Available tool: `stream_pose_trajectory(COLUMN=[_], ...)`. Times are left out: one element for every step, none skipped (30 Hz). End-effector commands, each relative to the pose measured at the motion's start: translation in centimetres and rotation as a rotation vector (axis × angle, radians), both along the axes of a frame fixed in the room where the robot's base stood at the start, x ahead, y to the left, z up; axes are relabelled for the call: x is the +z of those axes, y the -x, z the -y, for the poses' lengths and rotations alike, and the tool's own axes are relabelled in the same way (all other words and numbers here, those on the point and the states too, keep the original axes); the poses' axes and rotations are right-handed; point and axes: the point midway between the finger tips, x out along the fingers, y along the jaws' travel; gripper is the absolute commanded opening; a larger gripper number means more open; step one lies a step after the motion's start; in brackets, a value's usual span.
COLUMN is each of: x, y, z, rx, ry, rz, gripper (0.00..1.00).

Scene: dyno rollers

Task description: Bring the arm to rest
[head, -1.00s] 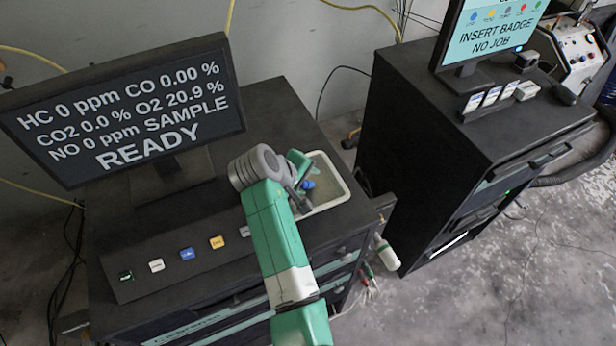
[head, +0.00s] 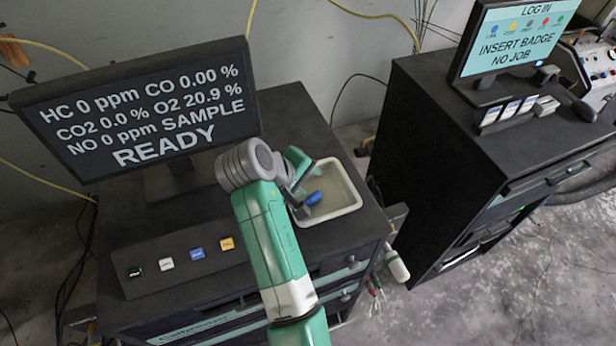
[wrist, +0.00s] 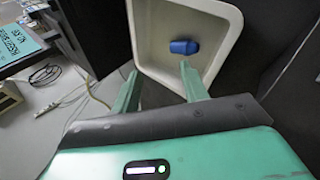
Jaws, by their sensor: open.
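My green arm reaches over the left black cabinet, and my gripper (wrist: 160,88) is open and empty. In the wrist view its two green fingers stand apart, with nothing between them. The fingers point toward a white tray (wrist: 232,50) with a blue object (wrist: 184,46) lying in it. In the head view the gripper is partly hidden behind my wrist, beside the left edge of the tray (head: 350,207). The blue object (head: 314,198) lies inside the tray, apart from the fingers in the wrist view.
A monitor (head: 140,110) reading READY stands on the left cabinet (head: 290,120). Several coloured buttons (head: 197,254) line its front. A second cabinet (head: 440,130) at right carries a LOG IN screen (head: 515,38) and white cards (head: 510,110). A gap separates the cabinets.

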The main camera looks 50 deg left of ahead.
Motion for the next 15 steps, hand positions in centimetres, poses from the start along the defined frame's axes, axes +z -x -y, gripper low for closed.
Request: stream_pose_trajectory(x=[0.0, 0.0, 0.0, 0.0, 0.0, 0.0, 0.0, 0.0, 0.3, 0.9, 1.8, 3.8, 5.8, 8.1, 11.5], y=[0.0, 0.0, 0.0, 0.0, 0.0, 0.0, 0.0, 0.0, -0.1, -0.2, -0.4, -0.8, -1.2, -1.7, -2.4], z=[0.0, 0.0, 0.0, 0.0, 0.0, 0.0, 0.0, 0.0, 0.0, -0.1, -0.1, -0.3, -0.2, -0.1, 0.5], rx=[0.0, 0.0, 0.0, 0.0, 0.0, 0.0, 0.0, 0.0, -0.002, -0.004, -0.01, -0.019, -0.031, -0.045, -0.067], ry=[0.0, 0.0, 0.0, 0.0, 0.0, 0.0, 0.0, 0.0, -0.009, -0.029, -0.063, -0.135, -0.206, -0.287, -0.406], rz=[0.0, 0.0, 0.0, 0.0, 0.0, 0.0, 0.0, 0.0, 0.003, 0.009, 0.018, 0.042, 0.066, 0.095, 0.14], gripper=[0.44, 0.44, 0.44, 0.44, 0.44, 0.44, 0.44, 0.44, 0.44, 0.44, 0.44, 0.44, 0.44, 0.44, 0.44])
